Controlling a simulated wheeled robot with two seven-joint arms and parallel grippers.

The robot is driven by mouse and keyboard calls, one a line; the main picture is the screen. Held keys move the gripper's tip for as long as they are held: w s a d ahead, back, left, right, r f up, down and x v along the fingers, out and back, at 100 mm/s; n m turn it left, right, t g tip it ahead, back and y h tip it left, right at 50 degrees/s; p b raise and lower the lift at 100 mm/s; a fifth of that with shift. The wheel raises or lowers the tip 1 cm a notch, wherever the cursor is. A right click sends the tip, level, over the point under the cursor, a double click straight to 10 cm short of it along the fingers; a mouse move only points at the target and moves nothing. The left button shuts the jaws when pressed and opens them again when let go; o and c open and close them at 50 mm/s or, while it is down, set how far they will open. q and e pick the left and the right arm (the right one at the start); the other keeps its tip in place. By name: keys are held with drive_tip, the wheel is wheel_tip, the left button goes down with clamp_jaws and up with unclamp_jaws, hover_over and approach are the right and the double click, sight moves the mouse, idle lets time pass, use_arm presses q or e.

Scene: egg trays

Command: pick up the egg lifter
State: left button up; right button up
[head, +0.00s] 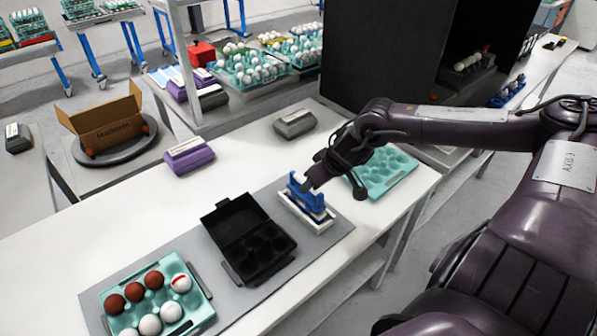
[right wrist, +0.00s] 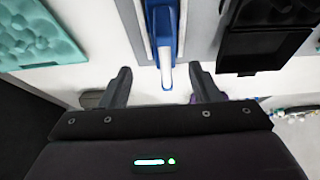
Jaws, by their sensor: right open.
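The egg lifter (head: 307,196) is a blue tool resting in a white stand on the grey mat, right of the black egg box. In the right wrist view the blue and white lifter (right wrist: 164,40) lies ahead of my right gripper, roughly in line with the gap between its fingers. My right gripper (right wrist: 160,85) is open, with nothing between its fingertips. In the head view my right gripper (head: 312,178) is close to the lifter's top and partly hides it; I cannot tell whether they touch. My left gripper is not in view.
An open black egg box (head: 222,218) stands left of the lifter. A teal tray (head: 203,304) with brown and white eggs is at the front left. Purple (head: 190,157) and grey (head: 295,124) cartons stand behind.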

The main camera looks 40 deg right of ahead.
drive_tip(key=shift+w+f, duration=0.15)
drive_tip(key=shift+f, duration=0.1)
drive_tip(key=shift+f+b, duration=0.2)
drive_tip(key=shift+b, duration=0.1)
drive_tip(key=shift+f, duration=0.3)
drive_tip(key=shift+w+a+f+b, duration=0.1)
drive_tip(key=shift+w+f+b, duration=0.15)
drive_tip(key=shift+b, duration=0.05)
drive_tip(key=shift+w+a+f, duration=0.1)
drive_tip(key=shift+w+f, duration=0.1)
drive_tip(key=shift+w, duration=0.15)
drive_tip(key=x, duration=0.2)
drive_tip(key=p+x, duration=0.1)
drive_tip(key=x, duration=0.1)
drive_tip(key=shift+w+a+r, duration=0.15)
drive_tip(key=shift+w+r, duration=0.05)
drive_tip(key=shift+w, duration=0.05)
drive_tip(key=shift+w+f, duration=0.15)
drive_tip(key=shift+f, duration=0.1)
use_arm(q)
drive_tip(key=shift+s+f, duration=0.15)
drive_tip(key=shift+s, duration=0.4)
use_arm(e)
drive_tip(key=shift+c, duration=0.3)
